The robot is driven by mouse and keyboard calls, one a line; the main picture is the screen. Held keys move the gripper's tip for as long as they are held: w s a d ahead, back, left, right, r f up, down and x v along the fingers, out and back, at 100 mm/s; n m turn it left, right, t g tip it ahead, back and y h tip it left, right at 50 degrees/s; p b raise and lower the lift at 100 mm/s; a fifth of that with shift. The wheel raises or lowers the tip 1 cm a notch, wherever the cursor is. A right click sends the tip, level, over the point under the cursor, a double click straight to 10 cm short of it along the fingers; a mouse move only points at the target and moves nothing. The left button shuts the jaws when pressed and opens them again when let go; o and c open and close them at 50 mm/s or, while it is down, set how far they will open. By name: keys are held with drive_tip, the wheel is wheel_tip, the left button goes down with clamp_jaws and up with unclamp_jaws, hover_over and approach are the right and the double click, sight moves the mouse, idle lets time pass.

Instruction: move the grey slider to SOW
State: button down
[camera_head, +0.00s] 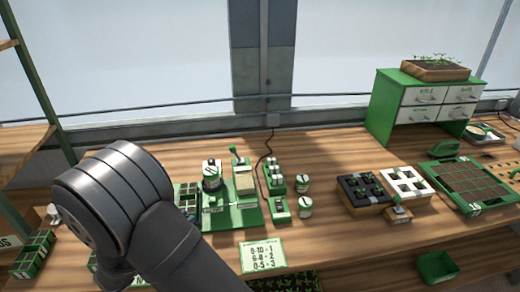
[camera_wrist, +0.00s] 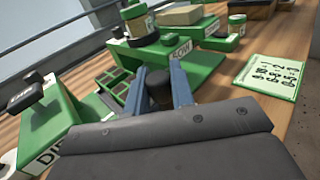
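In the wrist view, a dark grey knob (camera_wrist: 160,92), which looks like the grey slider, stands between the two blue fingers of my gripper (camera_wrist: 159,70). The fingers lie close along both its sides. I cannot tell whether they press on it. The slider's lower part is hidden by my gripper body. The SOW label (camera_wrist: 181,51) is on the green seeder (camera_wrist: 200,69), just beyond the fingertips and a little right. In the head view the seeder (camera_head: 247,219) stands on the bench; my arm covers its left part and hides my gripper.
A green device with a black handle (camera_wrist: 35,95) and a partly hidden label stands close left of my gripper in the wrist view. A number card (camera_wrist: 272,76) lies to the right. Small jars (camera_head: 305,207), black and white cell trays and a green drawer cabinet (camera_head: 385,108) stand farther right.

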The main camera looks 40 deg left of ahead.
drive_tip(key=shift+d, duration=0.1)
drive_tip(key=m+h, duration=0.1)
drive_tip(key=r+m+g+h, duration=0.1)
drive_tip(key=m+g+h, duration=0.1)
drive_tip(key=shift+s+a+r, duration=0.2)
drive_tip(key=shift+r, duration=0.05)
drive_tip(key=s+a+r+m+g, duration=0.4)
drive_tip(key=s+a+r+g, duration=0.3)
drive_tip(key=s+r+g, duration=0.45)
drive_tip(key=w+d+f+g, duration=0.1)
drive_tip(key=w+d+f, duration=0.3)
drive_tip(key=w+f, duration=0.4)
drive_tip(key=shift+f+y, duration=0.3)
drive_tip(key=shift+f, duration=0.95)
drive_tip(key=shift+d, duration=0.15)
